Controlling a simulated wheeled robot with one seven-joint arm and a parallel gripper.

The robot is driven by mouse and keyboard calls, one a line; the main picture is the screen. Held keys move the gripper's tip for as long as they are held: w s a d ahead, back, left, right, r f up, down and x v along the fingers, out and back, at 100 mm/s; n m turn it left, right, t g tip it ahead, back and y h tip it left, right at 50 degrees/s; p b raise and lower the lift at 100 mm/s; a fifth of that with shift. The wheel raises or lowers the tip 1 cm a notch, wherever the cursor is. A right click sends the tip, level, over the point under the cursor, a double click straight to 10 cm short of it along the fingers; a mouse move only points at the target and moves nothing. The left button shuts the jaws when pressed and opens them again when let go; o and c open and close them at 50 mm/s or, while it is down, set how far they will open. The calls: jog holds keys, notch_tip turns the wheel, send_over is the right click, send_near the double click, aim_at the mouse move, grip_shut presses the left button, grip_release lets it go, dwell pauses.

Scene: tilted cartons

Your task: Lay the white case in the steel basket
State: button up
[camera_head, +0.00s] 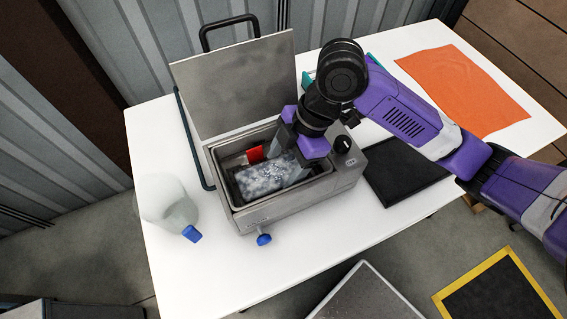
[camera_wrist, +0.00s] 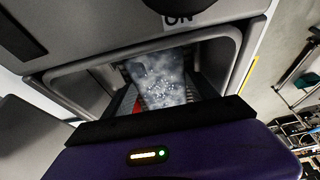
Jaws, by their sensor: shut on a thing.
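The white case (camera_head: 268,177), with a mottled grey-white face, is inside the open tank of a grey machine. My gripper (camera_head: 288,160) reaches down into the tank from the upper right and is shut on the case's right end. The steel basket (camera_head: 233,187) is a dark-looking liner in the tank; the case is over or in it, and I cannot tell whether its underside touches the bottom. My fingertips are largely hidden.
A red item (camera_head: 255,154) is in the tank behind the case. The machine's lid (camera_head: 235,85) stands open behind. A clear bottle with blue cap (camera_head: 168,205) is at left. A black mat (camera_head: 403,178) and orange cloth (camera_head: 463,90) lie right.

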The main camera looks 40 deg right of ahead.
jog(key=o, duration=1.4)
jog(key=shift+v, duration=3.95)
